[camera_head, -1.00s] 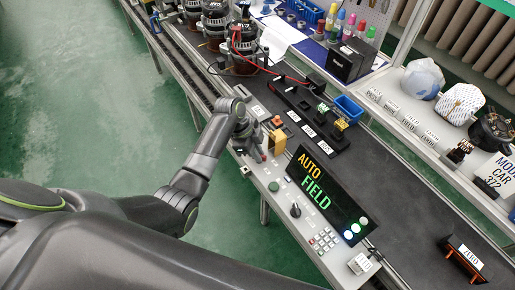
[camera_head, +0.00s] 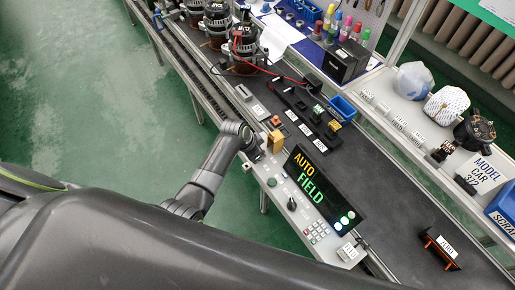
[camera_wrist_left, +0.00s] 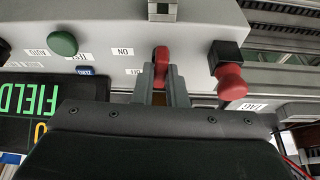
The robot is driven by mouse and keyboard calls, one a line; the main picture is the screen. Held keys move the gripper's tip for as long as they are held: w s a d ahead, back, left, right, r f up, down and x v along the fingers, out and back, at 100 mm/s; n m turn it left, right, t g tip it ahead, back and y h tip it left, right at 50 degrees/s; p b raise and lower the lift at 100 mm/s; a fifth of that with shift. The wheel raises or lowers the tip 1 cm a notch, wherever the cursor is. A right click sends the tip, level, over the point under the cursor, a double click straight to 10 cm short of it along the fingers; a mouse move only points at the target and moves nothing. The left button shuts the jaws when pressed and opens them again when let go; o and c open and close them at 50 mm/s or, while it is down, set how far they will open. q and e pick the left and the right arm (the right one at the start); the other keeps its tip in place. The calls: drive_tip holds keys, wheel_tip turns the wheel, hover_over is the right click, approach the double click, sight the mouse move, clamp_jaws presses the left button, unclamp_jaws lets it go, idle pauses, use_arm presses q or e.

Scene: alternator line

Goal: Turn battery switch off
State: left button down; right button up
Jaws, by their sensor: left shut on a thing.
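The battery switch shows in the left wrist view as a red handle (camera_wrist_left: 161,60) on the light grey panel face (camera_wrist_left: 200,25). An ON label (camera_wrist_left: 123,52) is beside it, and a second small label (camera_wrist_left: 133,71) is partly unclear. My left gripper (camera_wrist_left: 161,82) is shut on the red handle, one finger on each side. The handle points straight toward the gripper in this view; I cannot tell its on or off position. In the head view my left gripper (camera_head: 257,151) is at the panel's left end, largely hiding the switch. My right gripper is not in view.
A red knob on a black base (camera_wrist_left: 229,80) stands close beside the gripper. A green button (camera_wrist_left: 62,43) is on the other side. The display (camera_head: 322,185) reading AUTO FIELD stands by the panel, and a yellow block (camera_head: 276,140) is close to the gripper.

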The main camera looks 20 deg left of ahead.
use_arm(q)
drive_tip(key=shift+w+n, duration=0.1)
drive_tip(key=shift+n, duration=0.3)
drive_tip(key=c, duration=1.5)
unclamp_jaws()
drive_tip(key=shift+o, duration=0.2)
drive_tip(key=shift+r, duration=0.15)
drive_tip(key=v, duration=1.7)
drive_tip(key=shift+s+b, duration=0.3)
